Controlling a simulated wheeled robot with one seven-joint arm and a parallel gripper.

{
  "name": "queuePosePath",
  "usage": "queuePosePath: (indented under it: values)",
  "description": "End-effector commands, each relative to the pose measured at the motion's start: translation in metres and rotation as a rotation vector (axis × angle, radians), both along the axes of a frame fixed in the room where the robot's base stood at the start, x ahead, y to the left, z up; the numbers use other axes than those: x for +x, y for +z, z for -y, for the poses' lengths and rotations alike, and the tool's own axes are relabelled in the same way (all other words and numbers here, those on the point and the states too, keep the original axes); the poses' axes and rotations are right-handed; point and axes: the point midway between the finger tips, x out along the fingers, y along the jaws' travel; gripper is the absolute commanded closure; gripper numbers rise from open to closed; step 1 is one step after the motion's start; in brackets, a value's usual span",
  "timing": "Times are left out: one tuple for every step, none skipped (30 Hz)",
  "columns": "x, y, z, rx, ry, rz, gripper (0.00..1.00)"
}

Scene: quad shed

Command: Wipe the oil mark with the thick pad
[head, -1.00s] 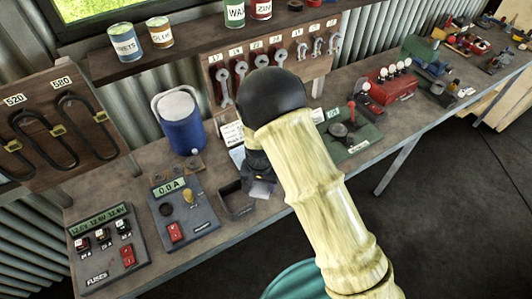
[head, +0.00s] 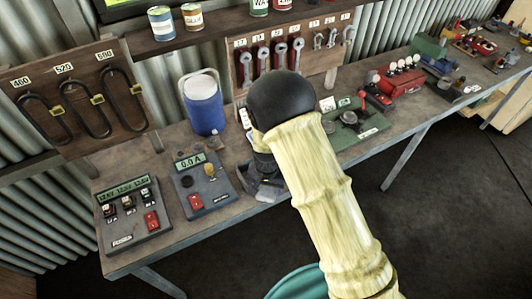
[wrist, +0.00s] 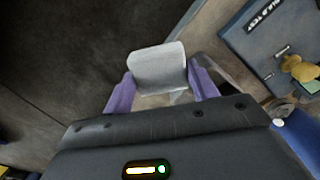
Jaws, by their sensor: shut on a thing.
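A light grey pad (wrist: 158,66) is held between the purple fingers of my gripper (wrist: 161,84) in the wrist view. The gripper is shut on it, with the pad's broad face showing. In the head view my gripper is mostly hidden behind my arm, above or beside a small dark open tray (head: 264,190) at the bench's front edge. I cannot make out an oil mark in either view.
The bench (head: 330,180) holds a meter box (head: 200,183), a fuse box (head: 131,214), a blue drum (head: 204,103) and a green-based device (head: 353,124). A wrench board (head: 290,55) stands behind. Dark floor lies in front of the bench.

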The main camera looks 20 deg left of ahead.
Motion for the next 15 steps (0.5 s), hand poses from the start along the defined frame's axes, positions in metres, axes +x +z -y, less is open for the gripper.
queuePosePath:
  values:
    - [0.000,0.000,0.001,0.000,-0.001,0.000,0.63]
    - [0.002,-0.001,0.003,-0.001,-0.004,0.000,0.63]
    - [0.004,-0.003,0.007,-0.001,-0.006,0.000,0.63]
    - [0.006,-0.004,0.009,-0.002,-0.007,0.000,0.63]
    - [0.007,-0.005,0.012,-0.002,-0.008,0.000,0.63]
    - [0.009,-0.006,0.015,-0.002,-0.009,0.000,0.63]
    - [0.011,-0.007,0.018,-0.003,-0.010,0.000,0.63]
    - [0.012,-0.009,0.021,-0.003,-0.011,0.000,0.63]
    - [0.015,-0.010,0.025,-0.003,-0.012,0.000,0.63]
    - [0.016,-0.011,0.028,-0.004,-0.013,0.000,0.63]
    - [0.018,-0.013,0.032,-0.004,-0.015,0.000,0.63]
    - [0.021,-0.015,0.037,-0.005,-0.016,0.000,0.63]
    - [0.023,-0.016,0.041,-0.005,-0.017,0.000,0.63]
    - [0.025,-0.018,0.046,-0.006,-0.018,0.000,0.63]
    - [0.028,-0.021,0.052,-0.007,-0.019,-0.001,0.63]
